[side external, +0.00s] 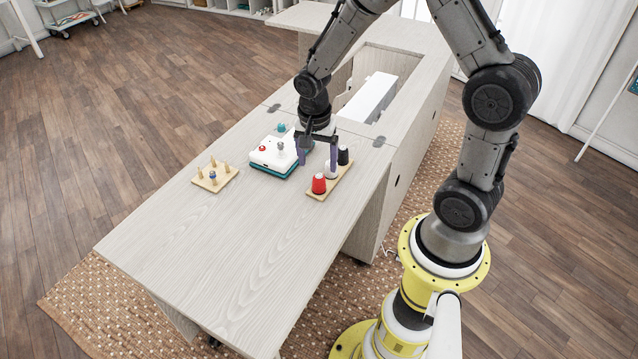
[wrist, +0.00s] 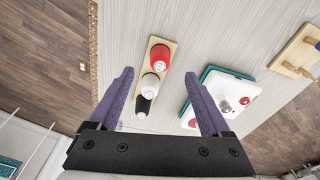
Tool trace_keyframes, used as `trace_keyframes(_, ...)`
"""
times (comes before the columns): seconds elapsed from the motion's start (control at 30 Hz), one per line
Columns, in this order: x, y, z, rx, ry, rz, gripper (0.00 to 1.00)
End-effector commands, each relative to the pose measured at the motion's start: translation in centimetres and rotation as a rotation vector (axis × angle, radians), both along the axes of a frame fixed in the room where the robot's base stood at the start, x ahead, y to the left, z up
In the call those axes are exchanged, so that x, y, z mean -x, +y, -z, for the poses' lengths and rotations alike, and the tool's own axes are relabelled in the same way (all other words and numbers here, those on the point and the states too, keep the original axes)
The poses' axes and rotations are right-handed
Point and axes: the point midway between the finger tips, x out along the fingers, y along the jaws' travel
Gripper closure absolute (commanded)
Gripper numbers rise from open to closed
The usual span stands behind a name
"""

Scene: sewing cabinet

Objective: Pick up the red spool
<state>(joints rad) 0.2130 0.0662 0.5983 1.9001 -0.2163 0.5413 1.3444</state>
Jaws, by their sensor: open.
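The red spool (side external: 319,184) stands upright at the near end of a small wooden board (side external: 346,181) on the cabinet top. In the wrist view the red spool (wrist: 160,57) lies just beyond the fingertips, between their lines. A white spool (side external: 330,170) and a black spool (side external: 343,155) stand behind it in a row on the same board. My gripper (side external: 318,157), with purple fingers, is open above the board. It also shows in the wrist view (wrist: 158,75), with nothing held between its fingers. The white spool is partly covered by a finger in the side view.
A white box with a teal base (side external: 275,154) stands left of the spools, with small red and grey pieces on top. A wooden peg board (side external: 214,178) sits farther left. The near cabinet top (side external: 235,250) is clear. A recess (side external: 375,85) opens behind.

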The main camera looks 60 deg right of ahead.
Motion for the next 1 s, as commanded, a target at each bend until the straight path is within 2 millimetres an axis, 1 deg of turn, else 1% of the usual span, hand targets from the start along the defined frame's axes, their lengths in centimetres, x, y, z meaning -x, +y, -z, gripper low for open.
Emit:
trace_keyframes(0.03,0.0,-0.1,0.9,0.0,0.002,0.001,0.18)
trace_keyframes(0.1,-0.1,-0.2,1.7,0.0,0.001,0.002,0.18)
trace_keyframes(0.27,-0.1,-0.4,2.6,0.001,-0.002,0.001,0.18)
trace_keyframes(0.37,-0.1,-0.5,3.5,0.0,0.001,0.001,0.18)
trace_keyframes(0.5,-0.1,-1.0,5.5,-0.001,0.002,0.0,0.18)
trace_keyframes(0.63,-0.2,-1.2,7.0,0.0,0.001,0.0,0.18)
trace_keyframes(0.77,-0.3,-1.3,7.6,0.001,-0.002,0.001,0.18)
trace_keyframes(0.97,-0.3,-1.3,7.6,0.001,-0.002,0.001,0.18)
trace_keyframes(1.0,-0.3,-1.2,7.6,0.001,-0.002,0.001,0.25)
